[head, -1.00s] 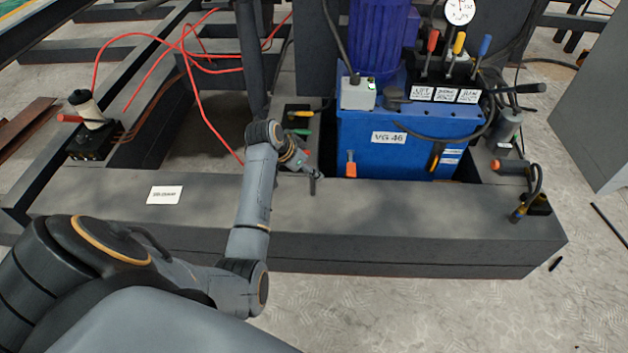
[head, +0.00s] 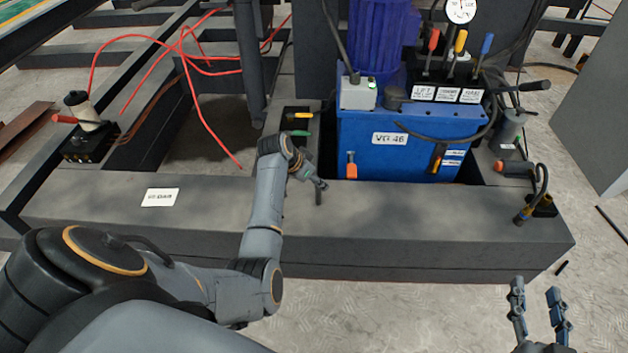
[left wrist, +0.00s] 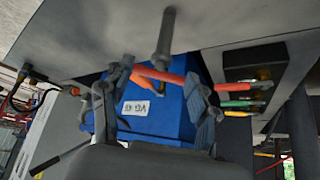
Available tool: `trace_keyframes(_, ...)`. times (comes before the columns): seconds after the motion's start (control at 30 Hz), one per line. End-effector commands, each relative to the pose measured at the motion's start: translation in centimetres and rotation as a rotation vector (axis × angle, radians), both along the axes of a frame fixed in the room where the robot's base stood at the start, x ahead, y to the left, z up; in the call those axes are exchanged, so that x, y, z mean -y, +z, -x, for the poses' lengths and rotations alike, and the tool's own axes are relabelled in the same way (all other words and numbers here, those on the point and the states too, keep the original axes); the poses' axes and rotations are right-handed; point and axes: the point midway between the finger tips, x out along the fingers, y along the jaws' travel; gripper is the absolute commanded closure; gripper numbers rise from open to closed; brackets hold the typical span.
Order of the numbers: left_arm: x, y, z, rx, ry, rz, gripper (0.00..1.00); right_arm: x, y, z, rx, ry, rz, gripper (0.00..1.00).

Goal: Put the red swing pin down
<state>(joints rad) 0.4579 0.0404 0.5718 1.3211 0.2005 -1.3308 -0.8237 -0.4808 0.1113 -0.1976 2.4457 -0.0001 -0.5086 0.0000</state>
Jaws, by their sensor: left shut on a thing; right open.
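My left gripper (head: 310,178) is over the grey beam, in front of the blue power unit. In the left wrist view its two fingers (left wrist: 152,100) are closed on a red rod, the red swing pin (left wrist: 162,75), which lies crosswise between the fingertips. The pin cannot be made out in the head view. A grey upright peg (left wrist: 165,38) stands close to the pin in the left wrist view; whether they touch I cannot tell. My right gripper (head: 540,305) is open and empty at the lower right, over the floor.
The blue power unit (head: 390,155) with levers and a gauge stands behind the beam (head: 420,215). A dark recess with yellow and green handles (head: 300,133) is left of it. Red hoses (head: 190,95) lie at the back left. The beam's right part is mostly clear.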

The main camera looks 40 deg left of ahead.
Motion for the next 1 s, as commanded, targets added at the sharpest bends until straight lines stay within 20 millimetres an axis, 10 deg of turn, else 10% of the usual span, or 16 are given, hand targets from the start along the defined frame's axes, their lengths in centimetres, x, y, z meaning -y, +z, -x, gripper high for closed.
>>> trace_keyframes(0.47, -0.03, -0.40, -0.06, 0.002, 0.001, 0.000, 1.00, -0.09, 0.46, -0.09, 0.023, 0.001, -0.006, 0.58)
trace_keyframes(0.5, 0.00, -0.52, -0.02, 0.001, 0.001, 0.001, 0.36, -0.09, 0.47, -0.09, 0.024, 0.001, -0.006, 0.58)
trace_keyframes(0.6, 0.01, -0.50, -0.02, 0.001, 0.001, 0.001, 0.18, -0.09, 0.47, -0.09, 0.023, 0.001, -0.006, 0.58)
trace_keyframes(1.0, 0.01, -0.06, -0.05, 0.002, 0.001, 0.000, 0.18, -0.07, 0.46, -0.08, 0.022, 0.001, -0.006, 0.58)
